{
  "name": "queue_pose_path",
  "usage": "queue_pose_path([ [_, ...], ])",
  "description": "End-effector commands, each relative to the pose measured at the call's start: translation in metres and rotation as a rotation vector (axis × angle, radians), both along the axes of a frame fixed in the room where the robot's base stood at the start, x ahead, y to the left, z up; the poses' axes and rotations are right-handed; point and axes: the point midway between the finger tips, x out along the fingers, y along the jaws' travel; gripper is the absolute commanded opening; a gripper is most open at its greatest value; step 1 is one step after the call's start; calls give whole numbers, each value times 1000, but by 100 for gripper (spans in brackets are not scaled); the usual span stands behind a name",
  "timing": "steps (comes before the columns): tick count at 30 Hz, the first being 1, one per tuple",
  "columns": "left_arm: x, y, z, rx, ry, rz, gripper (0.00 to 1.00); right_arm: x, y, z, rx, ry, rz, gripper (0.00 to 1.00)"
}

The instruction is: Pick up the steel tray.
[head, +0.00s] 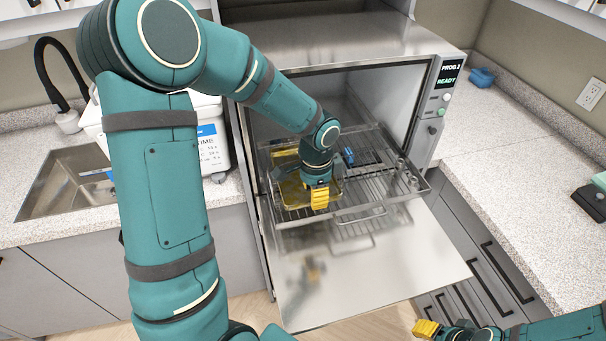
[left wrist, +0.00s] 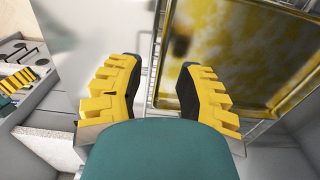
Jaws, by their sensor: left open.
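The steel tray (head: 291,192) is shallow, with yellow reflections on its floor. It lies on the pulled-out wire rack of the open autoclave, partly hidden by my left gripper (head: 320,198). In the left wrist view the tray (left wrist: 235,50) fills the upper right. My left gripper (left wrist: 157,78) is open there, its yellow fingers apart, with the tray's near rim and a rack wire showing beyond the gap. I cannot tell whether the fingers touch the rim. My right gripper (head: 427,328) shows only in part at the bottom right of the head view.
The wire rack (head: 352,207) also carries a blue item (head: 348,157) and small clear vessels at its right. The autoclave door (head: 375,265) hangs open below it. A sink (head: 62,185) and a white container (head: 212,150) stand left. The right counter (head: 505,140) is mostly clear.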

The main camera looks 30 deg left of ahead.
Motion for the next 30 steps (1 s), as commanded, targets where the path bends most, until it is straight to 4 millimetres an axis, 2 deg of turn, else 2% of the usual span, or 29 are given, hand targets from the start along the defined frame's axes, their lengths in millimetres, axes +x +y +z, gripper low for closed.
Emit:
queue_pose_path([
  [3, -1, -1, -18, -1, 2, 0, 36, 0, 0, -1, 0, 0, 0, 47],
  [6, -1, -1, -27, 0, 3, 1, 36, 0, 0, -2, 0, 0, 0, 47],
  [15, -1, -1, -29, -1, -1, 1, 35, 0, 0, -2, 0, 0, 0, 47],
  [17, -1, -1, -29, -1, -1, 1, 14, 0, 0, -2, 0, 0, 0, 47],
  [18, -1, -1, -29, -1, -1, 1, 0, 0, 0, -2, 0, 0, 0, 47],
  [30, -1, -1, -29, -1, -1, 1, 0, 0, 0, -2, 0, 0, 0, 47],
])
